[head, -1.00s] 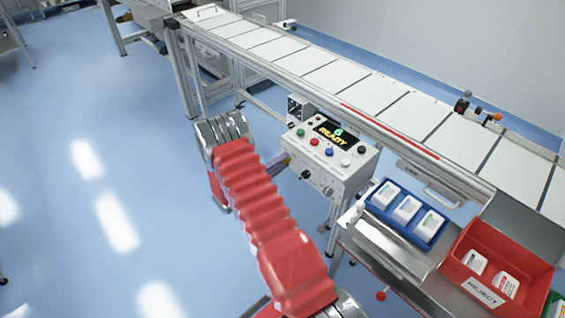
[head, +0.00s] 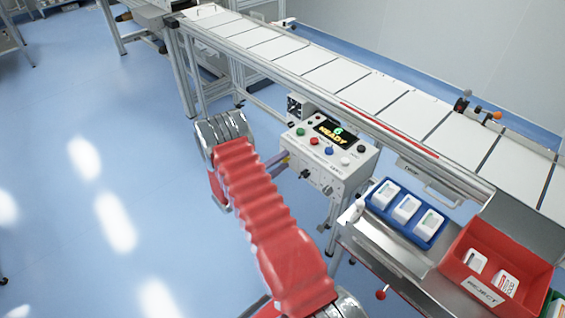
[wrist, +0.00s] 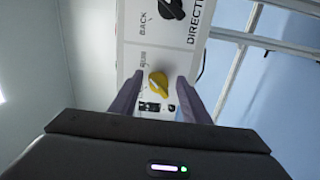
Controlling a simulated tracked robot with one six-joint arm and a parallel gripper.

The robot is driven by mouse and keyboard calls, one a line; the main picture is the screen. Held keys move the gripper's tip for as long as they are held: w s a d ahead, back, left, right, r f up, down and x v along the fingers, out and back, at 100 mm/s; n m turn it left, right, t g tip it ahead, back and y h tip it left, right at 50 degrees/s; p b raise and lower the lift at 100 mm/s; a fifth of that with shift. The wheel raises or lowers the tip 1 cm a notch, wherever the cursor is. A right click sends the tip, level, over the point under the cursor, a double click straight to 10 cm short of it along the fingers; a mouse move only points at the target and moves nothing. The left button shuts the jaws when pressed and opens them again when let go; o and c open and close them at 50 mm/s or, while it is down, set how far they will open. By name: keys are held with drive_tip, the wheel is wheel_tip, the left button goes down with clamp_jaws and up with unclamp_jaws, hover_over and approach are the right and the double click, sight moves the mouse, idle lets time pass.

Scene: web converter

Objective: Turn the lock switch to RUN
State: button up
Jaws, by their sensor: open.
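The yellow switch knob (wrist: 158,86) sits on the white control box face in the wrist view. Small lettering beside it seems to read RUN at its upper left; the lettering lower down is partly hidden by a finger. My gripper (wrist: 159,77) is open, its two grey-purple fingers on either side of the knob, with gaps visible on both sides. In the head view the control box (head: 342,172) stands by the conveyor, its display reading READY. There my gripper is mostly hidden behind my red arm, close to the box's front left.
A black DIRECTION knob (wrist: 171,9) is on the same face, above the yellow one in the wrist view. In the head view, a blue tray (head: 418,239) and a red REJECT bin (head: 455,278) stand right of the box. The conveyor (head: 345,82) runs behind. Open floor lies left.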

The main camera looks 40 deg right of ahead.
drive_tip(key=a, duration=1.3)
drive_tip(key=shift+s+a, duration=0.2)
drive_tip(key=shift+a, duration=0.2)
